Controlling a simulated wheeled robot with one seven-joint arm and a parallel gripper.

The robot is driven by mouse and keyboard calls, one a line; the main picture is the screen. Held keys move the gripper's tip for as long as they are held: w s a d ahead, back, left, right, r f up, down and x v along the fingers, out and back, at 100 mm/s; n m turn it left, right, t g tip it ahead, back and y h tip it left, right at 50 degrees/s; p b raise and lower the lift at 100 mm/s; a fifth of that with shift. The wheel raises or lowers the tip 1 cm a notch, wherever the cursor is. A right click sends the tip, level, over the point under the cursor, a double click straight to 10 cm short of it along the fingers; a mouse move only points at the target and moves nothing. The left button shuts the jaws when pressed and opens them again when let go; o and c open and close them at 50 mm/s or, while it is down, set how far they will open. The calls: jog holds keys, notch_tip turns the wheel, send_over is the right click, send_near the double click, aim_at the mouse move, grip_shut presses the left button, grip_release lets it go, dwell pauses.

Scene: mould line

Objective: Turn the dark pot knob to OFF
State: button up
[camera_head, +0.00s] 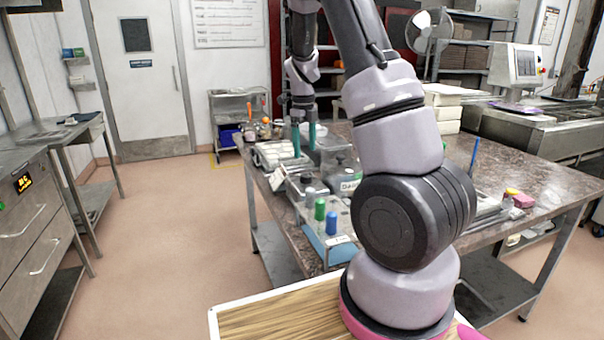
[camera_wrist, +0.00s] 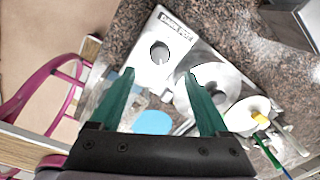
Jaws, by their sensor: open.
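The dark pot panel (camera_wrist: 145,70) is a pale plate with a "DARK POT" label (camera_wrist: 176,27) in the wrist view. A dark round knob (camera_wrist: 159,52) sits on it below the label. I cannot read an OFF mark or the knob's setting. My gripper (camera_wrist: 160,76) has two green fingers spread wide with nothing between them. The knob shows just past the fingertips, roughly midway between them, and is not visibly touched. In the head view my gripper (camera_head: 304,150) points down over the left part of the worktable; I cannot make out the knob there.
The speckled worktable (camera_head: 540,188) also bears green (camera_head: 320,209) and blue (camera_head: 331,222) capped bottles. The floor (camera_head: 165,245) on the left is clear.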

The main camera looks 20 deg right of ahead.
aim_at(306, 175)
jog(key=f, duration=0.9)
jog(key=shift+w+d+f, duration=0.1)
jog(key=shift+d, duration=0.1)
grip_shut()
